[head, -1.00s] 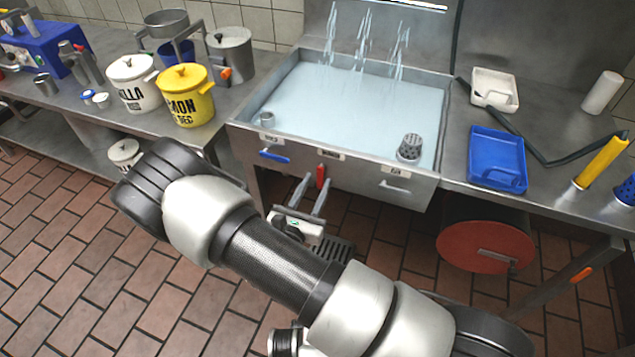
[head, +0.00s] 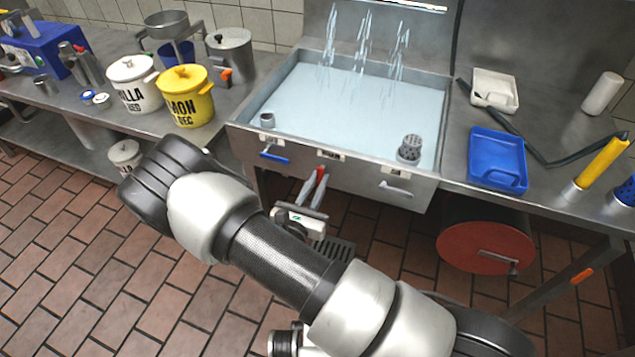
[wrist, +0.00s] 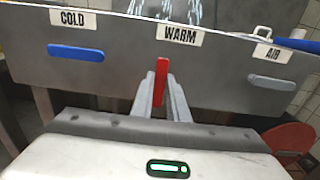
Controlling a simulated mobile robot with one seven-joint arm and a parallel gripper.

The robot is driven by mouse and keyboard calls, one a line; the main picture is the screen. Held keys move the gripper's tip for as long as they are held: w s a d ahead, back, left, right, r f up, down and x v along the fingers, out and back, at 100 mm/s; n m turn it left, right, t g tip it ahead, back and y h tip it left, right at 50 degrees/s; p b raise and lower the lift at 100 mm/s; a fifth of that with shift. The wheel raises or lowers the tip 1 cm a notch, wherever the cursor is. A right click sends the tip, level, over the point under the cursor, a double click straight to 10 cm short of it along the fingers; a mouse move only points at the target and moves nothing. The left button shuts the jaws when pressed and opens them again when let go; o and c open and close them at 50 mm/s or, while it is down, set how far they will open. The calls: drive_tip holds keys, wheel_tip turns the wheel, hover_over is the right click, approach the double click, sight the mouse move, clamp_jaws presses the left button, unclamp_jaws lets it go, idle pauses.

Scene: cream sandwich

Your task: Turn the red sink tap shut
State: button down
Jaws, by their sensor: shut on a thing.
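The red sink tap (head: 320,173) is a short lever on the sink's front panel, below the WARM label. It points vertically; in the wrist view the red lever (wrist: 161,83) stands upright between my fingertips. My gripper (head: 317,182) is shut on it from the front, with a grey finger on each side. The sink (head: 240,122) holds pale water, and several streams fall into it at the back.
A blue COLD handle (wrist: 76,53) lies horizontal to the left, and a grey AIR handle (wrist: 272,82) lies to the right. A blue tray (head: 498,160) is on the right counter. A red drum end (head: 485,251) is below.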

drive_tip(key=shift+n, duration=0.3)
drive_tip(key=n+p, duration=0.1)
drive_tip(key=n, duration=0.2)
drive_tip(key=d+r+n+p, duration=0.1)
drive_tip(key=n+p, duration=0.1)
drive_tip(key=n, duration=0.2)
drive_tip(key=d+n+p, duration=0.1)
drive_tip(key=n+p, duration=0.1)
drive_tip(key=n, duration=0.2)
drive_tip(key=shift+s+r, duration=0.2)
drive_tip(key=shift+s, duration=0.15)
drive_tip(key=n, duration=0.1)
drive_tip(key=n+p, duration=0.1)
drive_tip(key=n, duration=0.1)
drive_tip(key=shift+d+r, duration=0.15)
drive_tip(key=shift+r, duration=0.15)
drive_tip(key=shift+r+n+p, duration=0.25)
drive_tip(key=shift+n+p, duration=0.25)
drive_tip(key=shift+n, duration=1.1)
drive_tip(key=c, duration=1.7)
unclamp_jaws()
drive_tip(key=shift+s, duration=0.1)
